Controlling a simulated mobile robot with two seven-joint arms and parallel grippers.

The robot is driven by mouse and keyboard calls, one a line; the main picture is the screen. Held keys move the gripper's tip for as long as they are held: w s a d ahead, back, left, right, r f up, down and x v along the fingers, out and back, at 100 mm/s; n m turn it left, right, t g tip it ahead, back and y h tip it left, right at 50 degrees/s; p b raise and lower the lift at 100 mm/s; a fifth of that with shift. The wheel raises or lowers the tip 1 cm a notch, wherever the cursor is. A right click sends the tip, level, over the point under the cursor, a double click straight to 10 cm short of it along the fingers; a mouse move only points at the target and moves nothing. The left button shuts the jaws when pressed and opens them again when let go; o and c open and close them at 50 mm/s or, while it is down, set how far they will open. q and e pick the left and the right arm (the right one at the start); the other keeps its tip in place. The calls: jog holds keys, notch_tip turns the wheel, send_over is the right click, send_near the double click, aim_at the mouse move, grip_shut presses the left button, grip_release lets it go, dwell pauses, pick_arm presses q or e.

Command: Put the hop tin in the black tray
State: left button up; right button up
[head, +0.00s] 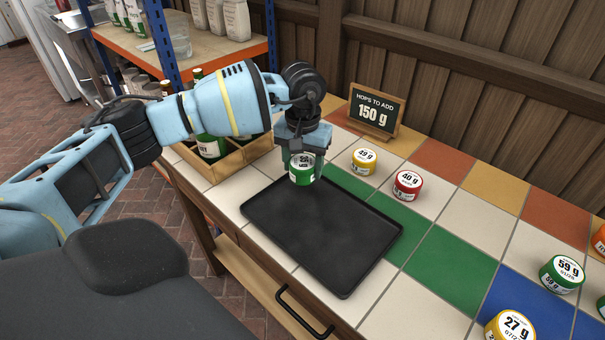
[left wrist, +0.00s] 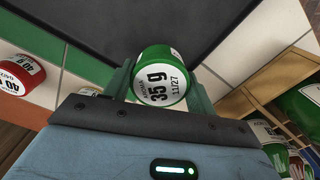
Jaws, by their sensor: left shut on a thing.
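My left gripper (head: 302,165) is shut on a green hop tin (head: 302,174) with a white label. In the left wrist view the tin (left wrist: 160,78) sits between the two fingers, its lid reading 35 g and 11/27. The black tray (head: 320,236) lies on the tiled counter and is empty. The gripper holds the tin over the tray's far left end; whether the tin touches the tray I cannot tell. The tray also shows in the left wrist view (left wrist: 210,25). My right gripper is not in view.
A yellow 49 g tin (head: 364,161) and a red 40 g tin (head: 408,185) stand behind the tray. A green 59 g tin (head: 562,274) and a yellow 27 g tin (head: 510,327) stand at right. A sign (head: 376,111) reads 150 g. A wooden crate (head: 232,161) holds bottles at left.

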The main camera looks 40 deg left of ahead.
aim_at(303, 176)
pick_arm(q)
jog(key=shift+f, duration=1.75)
jog(key=shift+f, duration=0.2)
jog(key=o, duration=0.7)
notch_tip(303, 176, up, 12)
jog(key=shift+r, duration=0.25)
